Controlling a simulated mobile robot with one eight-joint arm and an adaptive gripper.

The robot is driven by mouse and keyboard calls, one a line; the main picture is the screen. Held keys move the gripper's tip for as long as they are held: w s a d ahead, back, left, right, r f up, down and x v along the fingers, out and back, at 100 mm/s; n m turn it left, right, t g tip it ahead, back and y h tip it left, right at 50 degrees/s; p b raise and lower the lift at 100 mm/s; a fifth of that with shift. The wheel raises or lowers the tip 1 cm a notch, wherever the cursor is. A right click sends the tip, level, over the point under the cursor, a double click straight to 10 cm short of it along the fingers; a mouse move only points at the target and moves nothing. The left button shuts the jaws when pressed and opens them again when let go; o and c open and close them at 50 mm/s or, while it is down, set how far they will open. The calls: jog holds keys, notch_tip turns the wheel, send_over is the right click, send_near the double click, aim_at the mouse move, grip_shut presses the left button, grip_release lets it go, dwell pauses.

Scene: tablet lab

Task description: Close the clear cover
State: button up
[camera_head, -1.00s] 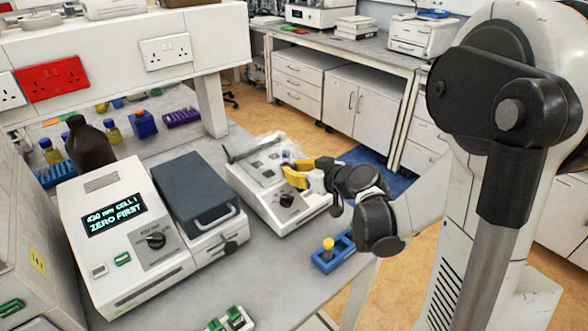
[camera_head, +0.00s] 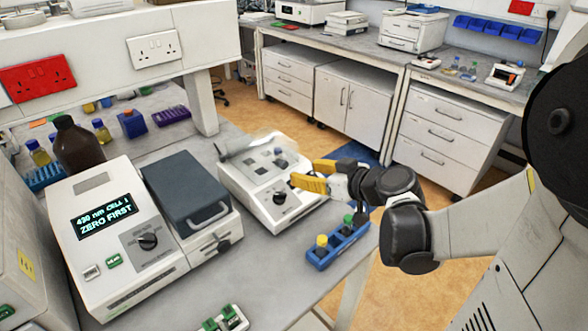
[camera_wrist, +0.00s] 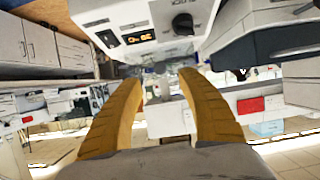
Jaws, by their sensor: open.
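The clear cover (camera_head: 250,143) is a see-through, faint lid at the back edge of the small white instrument (camera_head: 238,188). It looks raised and tilted, leaving the instrument's top with its dark squares uncovered; its exact angle is hard to tell. My gripper (camera_head: 307,176) has yellow fingers and is at the instrument's right side, in front of the cover and apart from it. In the wrist view, its two fingers (camera_wrist: 161,76) are spread with nothing between them. The instrument's front with a black knob (camera_wrist: 183,23) and display shows beyond them, upside down.
A white photometer (camera_head: 120,235) with a dark grey lid (camera_head: 185,190) stands left of the instrument. A blue rack (camera_head: 338,246) with yellow- and green-capped items is below my gripper, near the bench edge. Bottles (camera_head: 78,147) stand at the back left.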

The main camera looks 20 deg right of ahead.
jog(key=shift+v, duration=1.5)
jog(key=s+a+m+g+h, duration=0.3)
jog(key=s+a, duration=0.6)
jog(key=s, duration=0.4)
jog(key=f+g+h, duration=0.1)
jog(key=g, duration=0.1)
jog(key=shift+s+m+g, duration=0.25)
jog(key=shift+m+g, duration=0.05)
jog(key=shift+a, duration=0.1)
